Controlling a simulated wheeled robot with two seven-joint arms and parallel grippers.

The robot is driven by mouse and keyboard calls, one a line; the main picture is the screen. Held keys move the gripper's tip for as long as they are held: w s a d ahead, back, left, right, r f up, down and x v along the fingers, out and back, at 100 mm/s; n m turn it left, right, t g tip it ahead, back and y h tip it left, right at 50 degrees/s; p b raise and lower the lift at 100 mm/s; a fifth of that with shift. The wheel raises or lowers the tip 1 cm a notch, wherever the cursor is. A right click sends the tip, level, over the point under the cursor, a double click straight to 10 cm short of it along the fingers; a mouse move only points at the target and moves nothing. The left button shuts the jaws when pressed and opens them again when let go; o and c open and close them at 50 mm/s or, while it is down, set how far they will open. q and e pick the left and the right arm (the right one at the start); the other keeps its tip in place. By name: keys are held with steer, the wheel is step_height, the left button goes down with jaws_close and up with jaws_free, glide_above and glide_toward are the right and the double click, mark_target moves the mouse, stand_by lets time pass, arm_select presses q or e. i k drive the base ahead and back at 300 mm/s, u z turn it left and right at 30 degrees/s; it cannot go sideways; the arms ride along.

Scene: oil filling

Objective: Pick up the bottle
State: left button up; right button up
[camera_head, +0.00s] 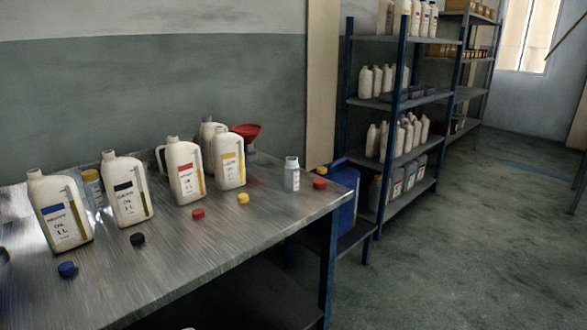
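Several white jugs with handles stand upright and uncapped on the metal table (200,245). One has a blue label (58,210), one a black label (127,188), one a red label (184,170) and one a yellow label (229,163). Another white jug (207,140) stands behind, partly hidden. I cannot tell which of these is the task's bottle. Neither of my grippers is in view.
A red funnel (247,132) stands behind. A blue container (343,193) and a shelf rack (403,100) are beyond. The table's front is mostly clear.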

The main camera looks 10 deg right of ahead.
mark_target(229, 152)
steer(key=z, duration=1.65)
steer(key=i, duration=2.45)
steer(key=u, duration=3.85)
